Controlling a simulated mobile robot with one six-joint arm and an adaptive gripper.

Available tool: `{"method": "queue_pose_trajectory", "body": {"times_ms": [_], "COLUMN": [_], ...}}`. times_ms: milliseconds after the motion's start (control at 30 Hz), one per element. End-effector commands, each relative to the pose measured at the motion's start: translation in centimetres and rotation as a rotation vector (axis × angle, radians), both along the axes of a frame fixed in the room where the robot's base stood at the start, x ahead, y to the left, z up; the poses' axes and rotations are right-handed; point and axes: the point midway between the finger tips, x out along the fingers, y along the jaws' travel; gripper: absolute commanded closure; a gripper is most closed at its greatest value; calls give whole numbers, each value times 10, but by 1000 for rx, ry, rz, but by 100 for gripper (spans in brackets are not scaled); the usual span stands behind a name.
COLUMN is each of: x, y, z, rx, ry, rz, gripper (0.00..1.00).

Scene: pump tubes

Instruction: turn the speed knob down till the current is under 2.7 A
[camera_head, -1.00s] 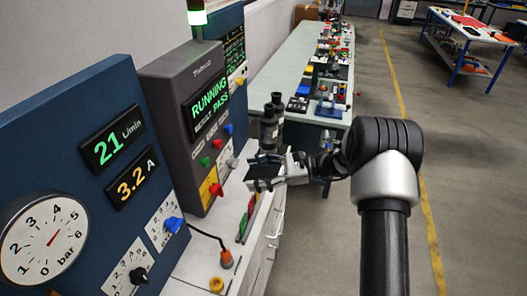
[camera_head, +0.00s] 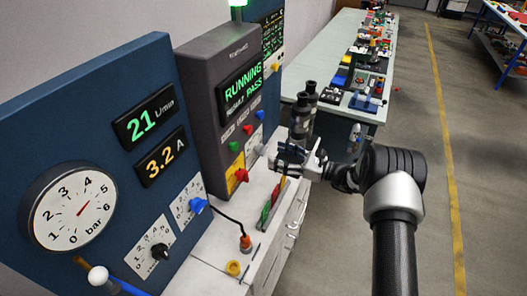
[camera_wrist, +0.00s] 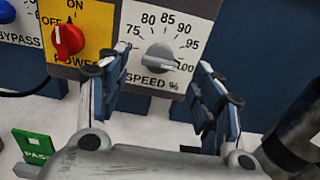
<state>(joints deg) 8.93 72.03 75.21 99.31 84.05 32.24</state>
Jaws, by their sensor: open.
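The speed knob (camera_wrist: 161,57) is a grey pointer knob on a white plate marked 75 to 100 and "SPEED %". It also shows in the head view (camera_head: 261,150), small, on the grey cabinet; which mark it points to is unclear. My gripper (camera_wrist: 153,76) is open and empty in front of the plate, one finger on each side of the knob's lower area, apart from it. In the head view my gripper (camera_head: 284,153) is just right of the cabinet face. The current display (camera_head: 161,157) reads 3.2 A in orange.
A red power knob (camera_wrist: 68,40) on a yellow plate is close left of the speed plate. A blue bypass knob (camera_head: 198,205) and black throttle knob (camera_head: 160,251) are on the blue panel. The flow display (camera_head: 146,117) reads 21 L/min.

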Motion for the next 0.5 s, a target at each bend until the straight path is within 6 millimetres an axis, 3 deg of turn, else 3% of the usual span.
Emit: {"method": "queue_pose_trajectory", "body": {"times_ms": [200,500], "x": [13,21], "y": [39,60], "z": [-1,0], "rx": [1,0], "ry": [-1,1], "rz": [3,1], "gripper": [40,40]}}
